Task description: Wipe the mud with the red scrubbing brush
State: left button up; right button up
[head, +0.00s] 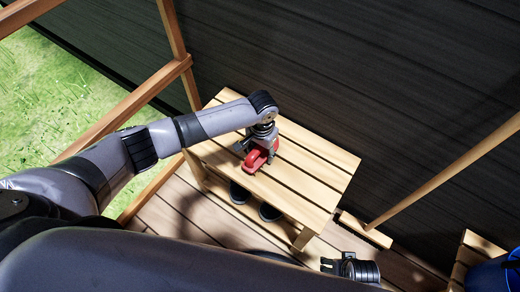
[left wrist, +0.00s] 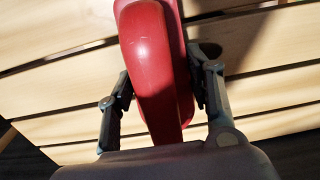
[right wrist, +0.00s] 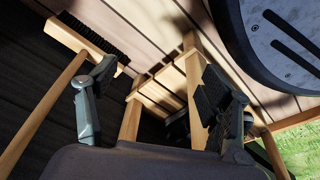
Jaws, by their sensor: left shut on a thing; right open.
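The red scrubbing brush (head: 257,158) is on the slatted wooden bench (head: 310,165), towards its left half. My left gripper (head: 260,146) is shut on the brush from above. In the left wrist view the brush (left wrist: 152,60) sits between both fingers of the left gripper (left wrist: 160,88), over the slats. A dark patch shows beside the brush there; I cannot tell whether it is mud or shadow. No mud shows clearly elsewhere. My right gripper (head: 335,265) is low at the bottom of the head view, apart from the bench. In the right wrist view it (right wrist: 158,85) is open and empty.
Dark shoes (head: 270,212) stand under the bench. A broom (head: 450,172) leans at the right, its bristles (right wrist: 97,38) showing in the right wrist view. A blue bucket (head: 500,275) is at the lower right. A wooden railing (head: 130,105) borders the grass; a dark wall stands behind.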

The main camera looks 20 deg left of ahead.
pick_arm(q)
jog(key=shift+f, duration=0.15)
jog(key=shift+w+a+p, duration=0.15)
jog(key=shift+a+p, duration=0.35)
jog(key=shift+a, duration=0.2)
jog(key=shift+w+a+p, duration=0.2)
jog(key=shift+w+a, duration=0.05)
jog(key=shift+a, duration=0.4)
jog(key=shift+w+a+p, duration=0.15)
jog(key=shift+w+a, duration=0.05)
jog(key=shift+a, duration=0.45)
jog(key=shift+w+a, duration=0.3)
jog(key=shift+a, duration=0.45)
jog(key=shift+w+a+r+p, duration=0.1)
jog(key=shift+w+a+p, duration=0.15)
jog(key=shift+a, duration=0.3)
jog(key=shift+w+a+r+p, duration=0.1)
jog(key=shift+w+a, duration=0.1)
jog(key=shift+a, duration=0.35)
pick_arm(e)
jog(key=s+f, duration=0.5)
jog(key=f, duration=0.1)
jog(key=shift+s+d+f+g, duration=0.3)
jog(key=shift+s+d, duration=0.05)
jog(key=shift+s, duration=0.05)
